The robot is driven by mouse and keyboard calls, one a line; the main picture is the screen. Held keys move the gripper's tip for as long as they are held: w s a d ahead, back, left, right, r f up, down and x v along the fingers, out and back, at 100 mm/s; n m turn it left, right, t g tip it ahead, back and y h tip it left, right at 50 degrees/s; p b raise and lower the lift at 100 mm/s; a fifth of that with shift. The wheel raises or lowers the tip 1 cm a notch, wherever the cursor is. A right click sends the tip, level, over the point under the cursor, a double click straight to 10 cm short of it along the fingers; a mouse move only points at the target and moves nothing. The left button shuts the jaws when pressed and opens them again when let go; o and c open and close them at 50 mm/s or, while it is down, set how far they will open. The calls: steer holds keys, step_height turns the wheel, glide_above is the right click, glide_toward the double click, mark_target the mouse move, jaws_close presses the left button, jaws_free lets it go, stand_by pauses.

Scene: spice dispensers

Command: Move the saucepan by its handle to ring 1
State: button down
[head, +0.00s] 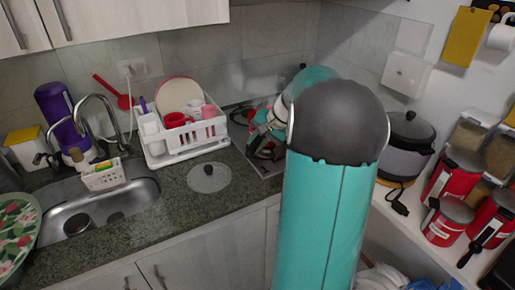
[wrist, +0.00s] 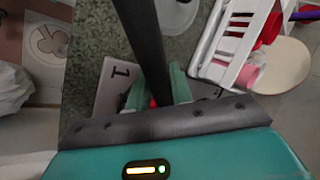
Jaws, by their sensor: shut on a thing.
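My gripper (wrist: 154,98) is shut on a long black bar (wrist: 146,45), which looks like the saucepan's handle and runs up out of the wrist view. A small red patch shows between the fingers. The saucepan's body is not clearly visible; my arm covers much of the hob in the head view. A pale plate marked "1" (wrist: 118,77) lies just left of the bar in the wrist view. In the head view my gripper (head: 264,141) is over the hob area, right of the dish rack, partly hidden by my arm.
The white dish rack (head: 186,150) with cups and a plate stands left of the hob; its edge (wrist: 228,45) is close in the wrist view. A glass lid (head: 209,177) lies on the counter. A cooker (head: 407,145) and red canisters (head: 448,222) stand at the right.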

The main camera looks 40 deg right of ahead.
steer(key=shift+f, duration=1.25)
steer(key=c, duration=1.2)
jaws_free()
steer(key=shift+s+f, duration=0.1)
steer(key=shift+c, duration=0.2)
steer(key=shift+a, duration=0.1)
steer(key=v, duration=1.2)
steer(key=w+a+r+n+g, duration=0.2)
steer(key=a+n, duration=0.2)
steer(key=a, duration=1.1)
steer(key=s+a+f+n+h, duration=0.1)
steer(key=s+a+n, duration=0.2)
steer(key=a, duration=0.5)
steer(key=s+a+f+n, duration=0.1)
steer(key=s+a+n, duration=0.2)
steer(key=s+a, duration=0.2)
steer(key=s+a+f+n+t+h, duration=0.1)
steer(key=s+a+n, duration=0.2)
steer(key=a, duration=0.7)
steer(key=shift+s+a+f+h, duration=0.2)
steer(key=shift+s+a+h, duration=0.1)
steer(key=shift+s, duration=0.15)
